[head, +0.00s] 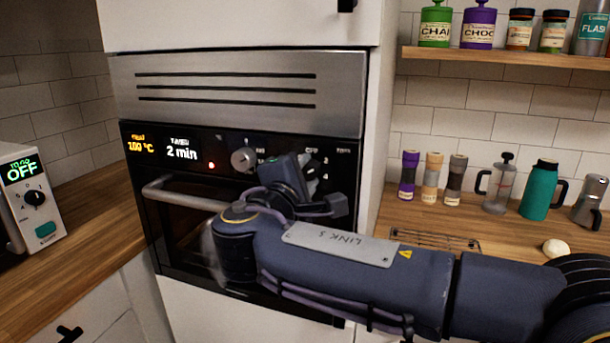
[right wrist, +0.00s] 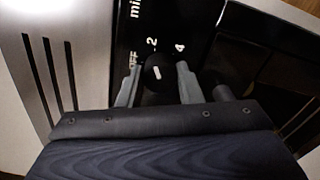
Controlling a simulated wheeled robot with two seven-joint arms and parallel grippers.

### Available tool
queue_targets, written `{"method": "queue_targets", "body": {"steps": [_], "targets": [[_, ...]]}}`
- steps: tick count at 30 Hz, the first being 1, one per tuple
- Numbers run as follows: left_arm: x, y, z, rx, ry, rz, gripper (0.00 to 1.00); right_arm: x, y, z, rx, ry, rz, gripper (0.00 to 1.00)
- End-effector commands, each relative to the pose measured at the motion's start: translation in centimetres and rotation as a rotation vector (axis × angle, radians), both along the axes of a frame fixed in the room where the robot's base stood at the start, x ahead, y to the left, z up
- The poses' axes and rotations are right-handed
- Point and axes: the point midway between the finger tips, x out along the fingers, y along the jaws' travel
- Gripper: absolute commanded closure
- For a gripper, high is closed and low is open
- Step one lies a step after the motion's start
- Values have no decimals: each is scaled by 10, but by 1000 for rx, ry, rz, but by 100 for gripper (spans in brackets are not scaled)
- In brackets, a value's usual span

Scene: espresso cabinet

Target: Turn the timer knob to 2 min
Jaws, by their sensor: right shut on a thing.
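The timer knob (right wrist: 154,74) is a dark round knob with a short white mark, seen between the fingers in the right wrist view. The labels OFF, 2 and 4 and part of "min" are printed around it. I cannot tell exactly which label the mark lines up with. My right gripper (right wrist: 158,82) is shut on this knob, one finger on each side. In the head view the right gripper (head: 285,178) is at the black control panel and hides the knob. The timer display (head: 181,149) reads 2 min. My left gripper is not in view.
Another round silver knob (head: 243,159) is just left of my right gripper. The oven handle (head: 185,196) sticks out below the panel. A white appliance (head: 33,205) stands on the left counter. Bottles and a teal jug (head: 536,190) stand on the right counter.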

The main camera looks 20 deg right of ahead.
Motion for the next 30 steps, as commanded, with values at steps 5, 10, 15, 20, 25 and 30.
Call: {"method": "queue_targets", "body": {"steps": [5, 10, 15, 20, 25, 30], "targets": [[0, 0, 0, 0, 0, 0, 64, 0, 0, -1, 0, 1, 0, 52], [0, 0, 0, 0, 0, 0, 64, 0, 0, 0, 0, 1, 0, 46], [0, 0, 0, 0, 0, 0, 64, -1, 1, 0, -1, 1, 0, 46], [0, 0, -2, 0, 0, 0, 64, -15, 11, 0, -1, -1, 3, 46], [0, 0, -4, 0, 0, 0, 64, -40, 28, -1, -1, 1, 4, 46], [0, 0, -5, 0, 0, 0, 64, -58, 41, -1, -1, 1, 3, 46]]}}
